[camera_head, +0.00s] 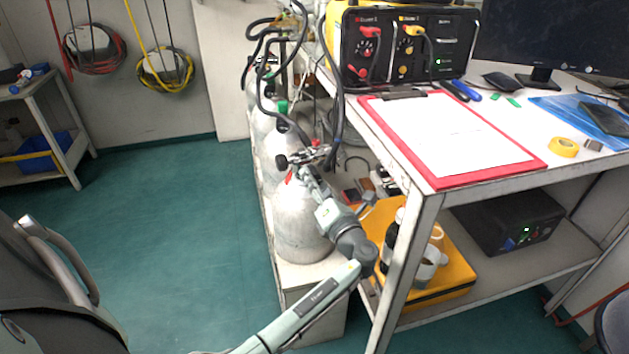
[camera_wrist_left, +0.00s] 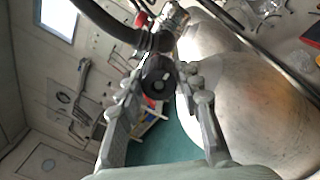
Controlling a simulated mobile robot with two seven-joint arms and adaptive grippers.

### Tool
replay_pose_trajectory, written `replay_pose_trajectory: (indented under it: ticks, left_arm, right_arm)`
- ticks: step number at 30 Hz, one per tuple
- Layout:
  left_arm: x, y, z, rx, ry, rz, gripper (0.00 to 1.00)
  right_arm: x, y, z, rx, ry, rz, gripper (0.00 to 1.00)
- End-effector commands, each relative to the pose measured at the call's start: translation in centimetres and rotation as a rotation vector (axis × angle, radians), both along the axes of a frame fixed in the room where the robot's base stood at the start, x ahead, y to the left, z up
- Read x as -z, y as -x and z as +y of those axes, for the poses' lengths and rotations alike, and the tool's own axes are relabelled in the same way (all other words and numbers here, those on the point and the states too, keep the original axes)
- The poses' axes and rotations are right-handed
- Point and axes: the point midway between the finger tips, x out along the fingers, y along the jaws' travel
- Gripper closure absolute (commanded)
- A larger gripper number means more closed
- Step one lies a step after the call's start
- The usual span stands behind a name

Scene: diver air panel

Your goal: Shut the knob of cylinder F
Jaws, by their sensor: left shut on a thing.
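The nearest grey cylinder (camera_head: 297,225) stands at the front end of a row beside the bench; I read no letter on it. Its valve (camera_head: 312,155) has a black knob (camera_head: 282,162) on the left side. My left gripper (camera_head: 304,174) is at this valve, its arm reaching up from below. In the left wrist view the round black knob (camera_wrist_left: 158,80) lies between the two fingers of my left gripper (camera_wrist_left: 160,88), which are shut on it. The cylinder (camera_wrist_left: 255,110) fills the right of that view. The finger contact is partly hidden in the head view. My right gripper is not in view.
More cylinders (camera_head: 268,125) with black hoses stand behind. The bench with a red clipboard (camera_head: 440,135) and a black panel box (camera_head: 405,50) is close on the right. A yellow case (camera_head: 445,275) lies on its lower shelf. The green floor (camera_head: 170,220) at left is free.

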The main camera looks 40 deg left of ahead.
Motion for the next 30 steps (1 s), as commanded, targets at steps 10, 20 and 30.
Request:
replay_pose_trajectory:
  ticks: [10,20,30]
  left_arm:
    - [0.04,0.03,0.03,-0.001,-0.005,0.008,0.94]
    - [0.03,0.02,0.03,0.000,-0.004,0.007,0.44]
    - [0.09,0.35,-0.59,0.000,-0.003,0.005,0.44]
  right_arm:
    - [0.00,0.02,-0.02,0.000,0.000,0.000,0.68]
    - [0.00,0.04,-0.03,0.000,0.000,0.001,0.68]
    - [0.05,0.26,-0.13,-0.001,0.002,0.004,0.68]
